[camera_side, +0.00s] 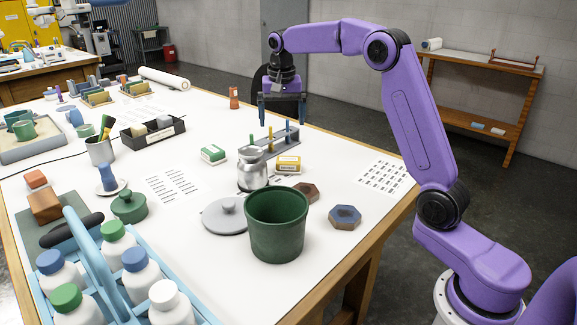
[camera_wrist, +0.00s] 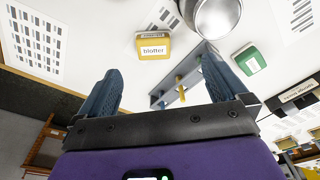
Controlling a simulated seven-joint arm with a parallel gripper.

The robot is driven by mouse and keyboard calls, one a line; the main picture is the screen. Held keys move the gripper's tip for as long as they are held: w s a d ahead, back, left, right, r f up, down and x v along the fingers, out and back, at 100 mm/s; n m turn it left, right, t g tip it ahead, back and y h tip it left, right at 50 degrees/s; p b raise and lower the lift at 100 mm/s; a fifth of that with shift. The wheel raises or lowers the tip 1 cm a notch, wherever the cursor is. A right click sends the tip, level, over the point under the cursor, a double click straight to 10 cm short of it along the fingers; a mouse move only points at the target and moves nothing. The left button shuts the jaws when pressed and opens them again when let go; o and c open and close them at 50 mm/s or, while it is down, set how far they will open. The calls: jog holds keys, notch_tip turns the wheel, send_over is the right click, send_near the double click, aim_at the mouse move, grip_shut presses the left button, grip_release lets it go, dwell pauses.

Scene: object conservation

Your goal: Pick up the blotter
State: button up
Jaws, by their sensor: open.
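The blotter (camera_side: 288,164) is a small yellow box with a white label, lying on the white table just right of a metal jar. In the wrist view the blotter (camera_wrist: 153,47) shows its name on the label, ahead of my fingers. My gripper (camera_side: 283,110) is open and empty, held above the far edge of the table, beyond the blotter and well above it. Its two blue fingers (camera_wrist: 162,68) frame the wrist view, with a gap between them.
A grey rack (camera_side: 275,142) with upright pegs stands just behind the blotter. The metal jar (camera_side: 252,170) and a green-and-white box (camera_side: 213,154) are to its left. Hexagonal blocks (camera_side: 345,217) and a green pot (camera_side: 277,228) are nearer. A printed sheet (camera_side: 385,177) lies right.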

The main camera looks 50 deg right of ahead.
aim_at(289, 159)
jog(key=shift+m, duration=0.8)
jog(key=w+d+f, duration=0.1)
jog(key=d+f, duration=0.1)
jog(key=f, duration=0.3)
jog(key=w+d+f, duration=0.1)
jog(key=f, duration=0.5)
jog(key=w+d+f, duration=0.1)
jog(key=d+f, duration=0.1)
jog(key=f, duration=0.4)
jog(key=shift+d+f, duration=0.1)
jog(key=shift+d, duration=0.2)
jog(key=shift+c, duration=0.3)
jog(key=c, duration=0.8)
